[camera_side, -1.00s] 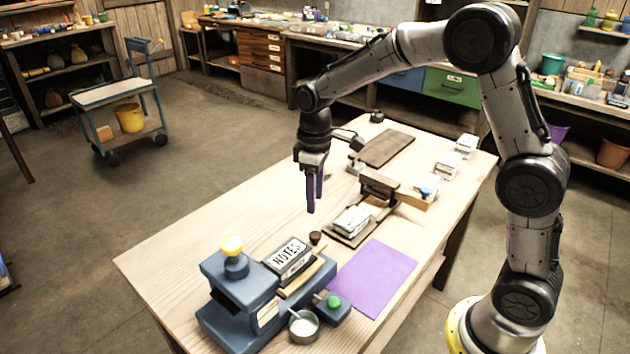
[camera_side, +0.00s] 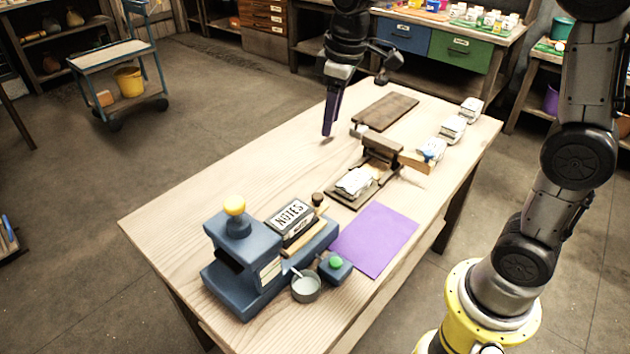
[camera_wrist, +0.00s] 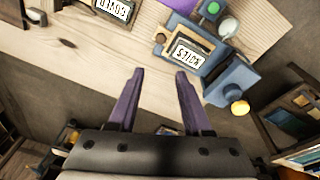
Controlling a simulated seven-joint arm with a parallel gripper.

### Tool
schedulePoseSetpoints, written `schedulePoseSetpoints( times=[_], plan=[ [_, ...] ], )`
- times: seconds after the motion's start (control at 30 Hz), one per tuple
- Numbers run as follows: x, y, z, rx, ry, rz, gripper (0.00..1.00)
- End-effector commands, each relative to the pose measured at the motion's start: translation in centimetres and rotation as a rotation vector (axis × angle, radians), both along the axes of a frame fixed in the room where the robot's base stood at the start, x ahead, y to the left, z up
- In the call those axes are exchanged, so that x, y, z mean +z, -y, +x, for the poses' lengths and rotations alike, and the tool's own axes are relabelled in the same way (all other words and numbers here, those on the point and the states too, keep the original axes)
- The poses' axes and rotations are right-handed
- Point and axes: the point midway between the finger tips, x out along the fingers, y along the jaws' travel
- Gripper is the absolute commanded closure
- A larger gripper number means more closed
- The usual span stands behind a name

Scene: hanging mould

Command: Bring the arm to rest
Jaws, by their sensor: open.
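In the side view my gripper (camera_side: 333,115) hangs above the far-left side of the wooden table (camera_side: 215,175), its purple fingers pointing down and clear of objects. In the wrist view the two purple fingers of my gripper (camera_wrist: 155,85) stand well apart, with nothing between them but bare tabletop below. The gripper is open and empty. The upper arm links run out of the top of the side view.
On the table are a blue press-like block (camera_side: 240,265) with a yellow knob, a NOTES box (camera_side: 290,217), a small cup (camera_side: 305,287), a purple sheet (camera_side: 375,240), a brown hinged wooden piece (camera_side: 382,150) and a dark board (camera_side: 387,111). The left tabletop is bare.

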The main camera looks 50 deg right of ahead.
Motion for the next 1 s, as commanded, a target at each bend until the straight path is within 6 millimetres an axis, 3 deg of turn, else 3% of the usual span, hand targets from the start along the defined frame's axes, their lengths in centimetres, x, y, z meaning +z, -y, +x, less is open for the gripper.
schedulePoseSetpoints(
  times=[0.03, 0.1, 0.3, 0.47, 0.6, 0.8, 1.0],
  plan=[
    [1.7, 0.0, -1.9, -0.007, 0.043, 0.002, 0.51],
    [3.1, 0.0, -4.2, -0.025, 0.089, 0.005, 0.51],
    [5.0, 0.0, -11.3, -0.093, 0.21, 0.026, 0.51],
    [4.2, 0.0, -16.8, -0.169, 0.292, 0.055, 0.51],
    [2.1, 0.0, -20.5, -0.245, 0.336, 0.084, 0.51],
    [-1.2, 0.0, -22.5, -0.35, 0.314, 0.117, 0.51],
    [-1.0, 0.0, -22.3, -0.374, 0.322, 0.128, 0.51]
  ],
)
